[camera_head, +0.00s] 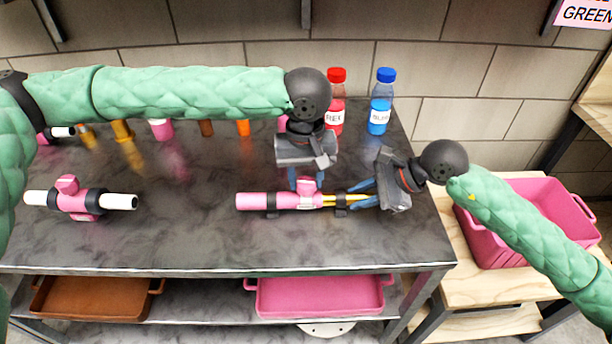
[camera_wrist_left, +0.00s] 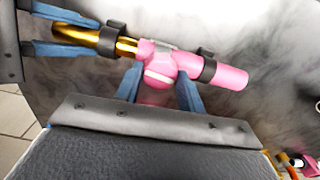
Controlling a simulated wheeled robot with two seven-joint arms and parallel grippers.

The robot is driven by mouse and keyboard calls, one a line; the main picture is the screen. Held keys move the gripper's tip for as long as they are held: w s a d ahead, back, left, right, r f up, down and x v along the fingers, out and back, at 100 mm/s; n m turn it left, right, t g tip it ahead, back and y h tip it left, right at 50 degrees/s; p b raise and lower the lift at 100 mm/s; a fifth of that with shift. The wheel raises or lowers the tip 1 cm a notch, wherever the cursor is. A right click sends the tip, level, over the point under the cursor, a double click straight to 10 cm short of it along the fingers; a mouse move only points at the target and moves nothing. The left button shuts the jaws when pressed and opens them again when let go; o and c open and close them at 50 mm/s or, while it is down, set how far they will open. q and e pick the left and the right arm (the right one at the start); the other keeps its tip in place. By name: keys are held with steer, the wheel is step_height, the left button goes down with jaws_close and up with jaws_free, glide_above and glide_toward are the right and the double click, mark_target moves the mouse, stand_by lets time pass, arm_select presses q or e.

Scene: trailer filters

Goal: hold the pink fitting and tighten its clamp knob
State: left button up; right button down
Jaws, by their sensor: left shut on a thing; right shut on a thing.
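The pink fitting (camera_head: 270,201) lies sideways on the dark table, with a gold tube (camera_head: 338,198) coming out of its right end. Its pink clamp knob (camera_head: 306,186) sticks up near that end and shows in the left wrist view (camera_wrist_left: 160,70). My left gripper (camera_head: 306,182) comes from above and is shut on the knob, with one blue finger on each side. My right gripper (camera_head: 362,194) is shut on the gold tube near its outer end; its blue fingers show in the left wrist view (camera_wrist_left: 70,38).
Dark brackets (camera_head: 272,206) sit around the fitting and tube. A second pink fitting with white pipe ends (camera_head: 80,202) lies at the left. Red (camera_head: 335,100) and blue (camera_head: 380,102) bottles stand behind my grippers. A pink crate (camera_head: 520,230) stands right; the table's front middle is clear.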

mark_target(305, 182)
arm_select(q)
steer(key=m, duration=1.2)
steer(key=shift+m, duration=2.2)
steer(key=o, duration=1)
step_height(305, 182, up, 12)
